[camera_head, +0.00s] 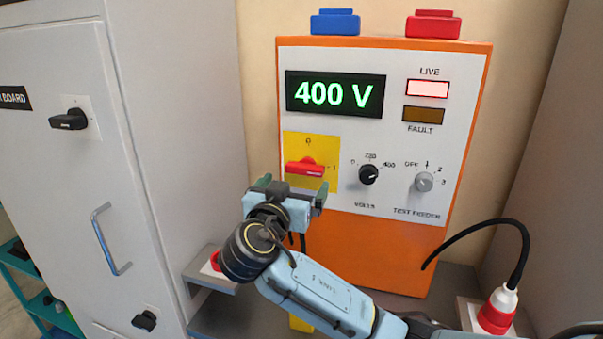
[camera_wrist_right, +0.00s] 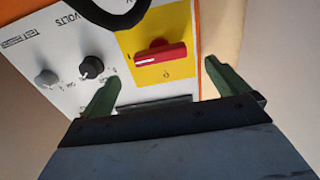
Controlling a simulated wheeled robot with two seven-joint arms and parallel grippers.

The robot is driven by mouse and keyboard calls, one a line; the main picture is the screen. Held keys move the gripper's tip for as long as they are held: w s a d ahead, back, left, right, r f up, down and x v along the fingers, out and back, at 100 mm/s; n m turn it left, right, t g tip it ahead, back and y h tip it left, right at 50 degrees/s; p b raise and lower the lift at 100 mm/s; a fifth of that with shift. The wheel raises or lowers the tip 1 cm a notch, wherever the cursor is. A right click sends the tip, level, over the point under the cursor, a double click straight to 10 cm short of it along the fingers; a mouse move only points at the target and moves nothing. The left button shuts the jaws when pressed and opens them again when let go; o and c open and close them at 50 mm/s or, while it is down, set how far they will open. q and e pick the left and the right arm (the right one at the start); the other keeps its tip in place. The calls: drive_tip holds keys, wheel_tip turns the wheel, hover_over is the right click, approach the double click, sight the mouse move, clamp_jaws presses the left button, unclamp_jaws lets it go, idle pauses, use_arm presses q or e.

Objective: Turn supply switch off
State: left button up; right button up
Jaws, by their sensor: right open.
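The supply switch (camera_head: 306,167) is a red rotary handle on a yellow plate on the orange-cased test panel (camera_head: 340,220). The handle lies roughly level, pointing at the 1 mark on the right; a 0 is printed above it. The display reads 400 V and the LIVE lamp (camera_head: 428,88) is lit pale. My right gripper (camera_head: 291,190) is open and empty, just below and in front of the switch. In the right wrist view, the red handle (camera_wrist_right: 160,54) shows beyond the gap between the open fingers (camera_wrist_right: 160,75), apparently apart from them. My left gripper is not in view.
The VOLTS knob (camera_head: 369,174) and TEST FEEDER knob (camera_head: 424,182) sit right of the switch. A grey cabinet (camera_head: 190,100) with a black handle (camera_head: 70,120) stands on the left. A red plug (camera_head: 498,308) with a black cable is at the lower right.

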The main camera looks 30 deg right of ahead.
sight(303, 172)
drive_tip(key=shift+x, duration=2.8)
drive_tip(key=c, duration=1)
